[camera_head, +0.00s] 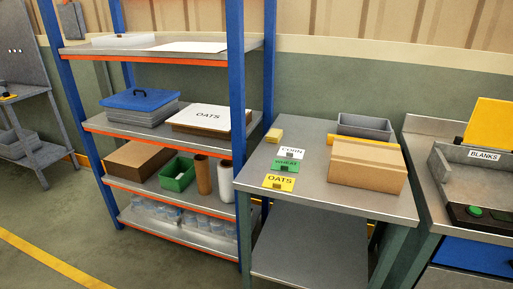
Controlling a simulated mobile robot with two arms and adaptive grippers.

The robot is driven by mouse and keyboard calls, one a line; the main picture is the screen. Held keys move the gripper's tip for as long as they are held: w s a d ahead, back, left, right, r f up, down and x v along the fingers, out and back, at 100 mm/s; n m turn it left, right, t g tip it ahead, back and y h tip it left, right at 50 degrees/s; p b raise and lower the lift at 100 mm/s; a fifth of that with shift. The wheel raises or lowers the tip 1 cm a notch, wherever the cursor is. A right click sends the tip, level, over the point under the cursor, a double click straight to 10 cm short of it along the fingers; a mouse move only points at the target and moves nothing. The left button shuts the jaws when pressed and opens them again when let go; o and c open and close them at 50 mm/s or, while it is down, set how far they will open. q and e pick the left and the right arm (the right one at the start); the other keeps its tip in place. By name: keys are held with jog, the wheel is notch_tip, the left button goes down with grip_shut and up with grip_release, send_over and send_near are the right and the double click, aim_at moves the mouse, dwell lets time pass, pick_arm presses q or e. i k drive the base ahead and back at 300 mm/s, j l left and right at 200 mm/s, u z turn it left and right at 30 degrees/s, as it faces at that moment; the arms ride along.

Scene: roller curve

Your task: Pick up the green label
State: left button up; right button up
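The green label (285,166) reads "WHEAT" and lies on the left part of the metal table (310,198). It sits between the white "CORN" label (291,153) behind it and the yellow "OATS" label (279,182) in front of it. A small brown piece shows at the front of the green label. Neither of my grippers is in view.
A cardboard box (368,166) and a grey bin (365,127) stand on the table's right side. A yellow block (274,135) lies at the back left. A blue-post shelf (237,90) stands close on the left; a "BLANKS" station (484,155) on the right.

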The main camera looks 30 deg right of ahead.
aim_at(286, 163)
jog(key=k+z, duration=0.1)
jog(key=z, duration=0.9)
jog(key=i+l, duration=0.05)
